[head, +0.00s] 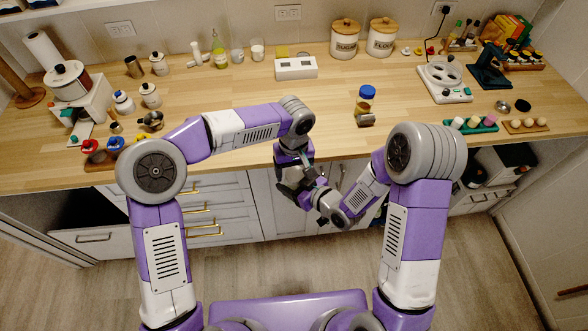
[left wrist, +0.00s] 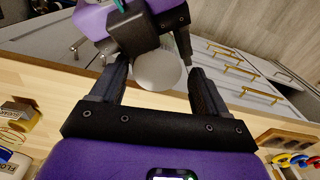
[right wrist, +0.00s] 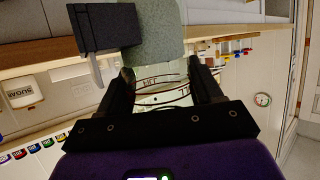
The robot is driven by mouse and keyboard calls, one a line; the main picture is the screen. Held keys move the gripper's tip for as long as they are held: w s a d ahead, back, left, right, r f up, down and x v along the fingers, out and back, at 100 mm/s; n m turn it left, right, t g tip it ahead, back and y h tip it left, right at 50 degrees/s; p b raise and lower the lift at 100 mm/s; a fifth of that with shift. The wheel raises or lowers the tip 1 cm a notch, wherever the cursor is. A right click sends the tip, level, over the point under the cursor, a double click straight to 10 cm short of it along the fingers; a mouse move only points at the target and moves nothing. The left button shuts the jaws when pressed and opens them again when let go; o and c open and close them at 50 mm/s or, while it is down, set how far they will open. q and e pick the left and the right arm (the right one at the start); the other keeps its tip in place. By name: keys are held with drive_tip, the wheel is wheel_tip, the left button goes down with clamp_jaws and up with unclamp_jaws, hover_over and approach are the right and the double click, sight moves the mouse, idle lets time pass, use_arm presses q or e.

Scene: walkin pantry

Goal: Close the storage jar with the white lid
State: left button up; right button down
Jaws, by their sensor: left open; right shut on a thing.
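A white round lid (left wrist: 160,72) shows between my left gripper's fingers in the left wrist view, partly covered by my right gripper's dark body. My left gripper (head: 297,186) is open around it; I cannot tell whether its fingers touch the lid. A jar with amber contents and a blue top (head: 367,100) stands upright on the counter.
The wooden counter (head: 240,95) is clear around its middle. Sugar (head: 345,38) and flour (head: 382,38) canisters stand at the back. A white scale-like appliance (head: 443,80) and a teal rack (head: 470,125) are at right. White lidded canisters (head: 150,96) are at left. Drawers lie below.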

use_arm(q)
drive_tip(key=r, duration=0.4)
drive_tip(key=shift+d+r, duration=0.2)
drive_tip(key=shift+r, duration=0.05)
drive_tip(key=shift+o, duration=0.2)
drive_tip(key=o, duration=0.3)
drive_tip(key=shift+o, duration=0.2)
wheel_tip(320, 180, up, 12)
idle(0.4)
